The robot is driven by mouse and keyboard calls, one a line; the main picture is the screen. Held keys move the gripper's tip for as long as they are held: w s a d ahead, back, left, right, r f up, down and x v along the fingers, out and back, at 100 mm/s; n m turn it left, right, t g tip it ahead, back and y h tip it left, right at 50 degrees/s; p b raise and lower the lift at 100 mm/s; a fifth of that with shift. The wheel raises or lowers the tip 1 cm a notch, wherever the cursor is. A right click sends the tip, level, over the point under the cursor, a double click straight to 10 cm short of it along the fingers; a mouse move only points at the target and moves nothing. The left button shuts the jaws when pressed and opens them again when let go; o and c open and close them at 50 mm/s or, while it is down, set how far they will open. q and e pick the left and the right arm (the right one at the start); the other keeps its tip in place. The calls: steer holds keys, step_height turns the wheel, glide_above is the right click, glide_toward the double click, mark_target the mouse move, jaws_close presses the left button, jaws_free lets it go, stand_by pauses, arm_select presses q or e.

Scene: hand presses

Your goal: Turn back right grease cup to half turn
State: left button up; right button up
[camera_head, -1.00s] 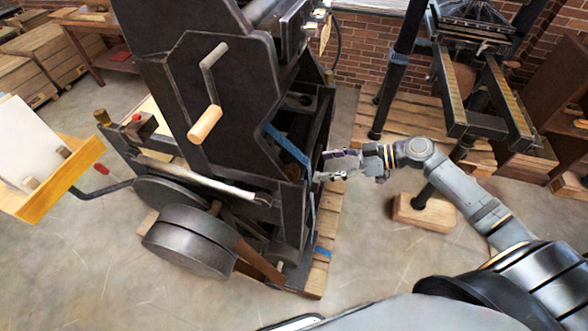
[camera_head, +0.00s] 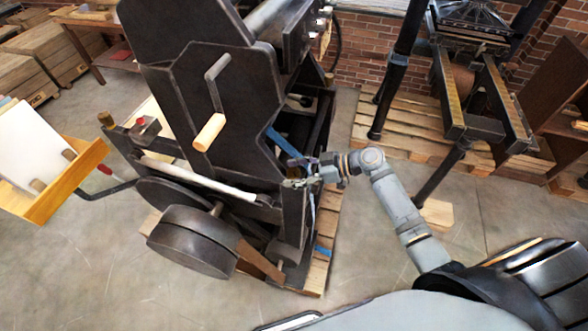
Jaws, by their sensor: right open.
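The black hand press (camera_head: 225,110) fills the middle of the head view. Small brass-coloured cups sit on its frame: one (camera_head: 106,119) at the left corner, one (camera_head: 329,79) at the upper right, and one (camera_head: 295,172) at the near right corner, partly hidden by my gripper. Which of them is the back right cup I cannot tell for sure. My right gripper (camera_head: 291,174) is open at the near right corner, its fingers around or just beside the brass cup there. Contact is too small to tell. My left gripper is out of view.
A wooden-handled crank (camera_head: 210,131) and a drum (camera_head: 193,245) stick out on the press's near side. The press stands on a pallet (camera_head: 318,270). A second press (camera_head: 450,95) stands at the right.

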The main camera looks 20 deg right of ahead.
steer(key=c, duration=1.2)
steer(key=shift+a+m+t+h, duration=0.1)
steer(key=shift+m+t+h, duration=0.3)
steer(key=shift+m+t, duration=0.45)
steer(key=o, duration=1.2)
steer(key=v, duration=1.2)
